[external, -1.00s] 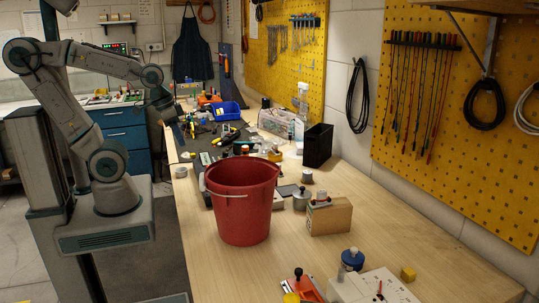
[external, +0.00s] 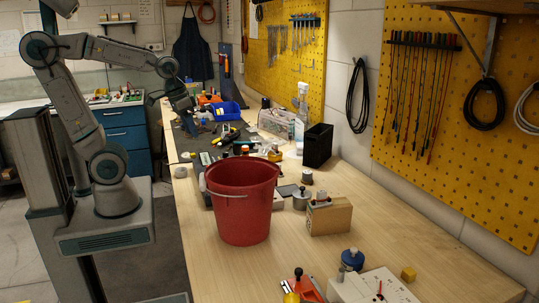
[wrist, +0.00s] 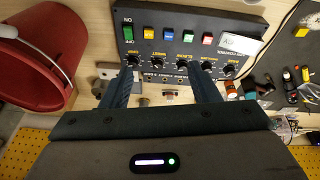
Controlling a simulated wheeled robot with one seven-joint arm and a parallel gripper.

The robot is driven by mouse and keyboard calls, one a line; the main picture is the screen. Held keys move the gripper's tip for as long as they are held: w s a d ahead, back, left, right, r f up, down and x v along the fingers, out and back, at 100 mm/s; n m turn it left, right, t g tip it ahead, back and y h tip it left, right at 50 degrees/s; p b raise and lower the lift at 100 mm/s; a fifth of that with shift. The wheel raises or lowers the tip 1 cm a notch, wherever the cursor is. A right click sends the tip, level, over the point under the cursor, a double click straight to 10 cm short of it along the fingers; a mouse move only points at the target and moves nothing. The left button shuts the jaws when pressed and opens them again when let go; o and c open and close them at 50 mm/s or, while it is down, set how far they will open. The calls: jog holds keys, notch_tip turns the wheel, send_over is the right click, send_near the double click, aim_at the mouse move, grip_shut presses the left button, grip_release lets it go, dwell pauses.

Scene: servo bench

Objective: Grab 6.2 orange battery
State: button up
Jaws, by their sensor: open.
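My gripper (wrist: 162,76) is open in the wrist view, its two dark fingers apart over the front edge of a black control box. Nothing is held between them. A small cylinder with an orange end (wrist: 231,90) lies right of the right finger; it may be the orange battery, but I cannot read any marking. A tiny red and grey piece (wrist: 169,95) shows between the fingers, apart from them. In the external view my gripper (external: 186,112) hangs over the far left part of the bench; its fingers are too small to make out.
The black control box (wrist: 150,40) has coloured switches and knobs. A red bucket (external: 240,205) stands on the bench. A blue bin (external: 228,111), a black holder (external: 318,146) and a cardboard box (external: 331,217) stand nearby. Small parts crowd the far bench; the right front wood is clearer.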

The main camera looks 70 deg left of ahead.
jog(key=w+a+n+g+b, duration=0.1)
jog(key=w+a+n+b, duration=0.35)
jog(key=w+a, duration=0.75)
jog(key=n+g+b, duration=0.1)
jog(key=n+g, duration=0.1)
jog(key=n, duration=0.7)
send_over(245, 147)
notch_tip(245, 147, down, 8)
jog(key=shift+m, duration=0.25)
jog(key=f, duration=0.7)
jog(key=shift+w+a+f, duration=0.1)
jog(key=shift+a+f, duration=0.05)
jog(key=shift+a, duration=0.2)
jog(key=shift+d+f+p, duration=0.2)
jog(key=shift+f+p, duration=0.1)
jog(key=shift+f, duration=2.35)
jog(key=c, duration=1.1)
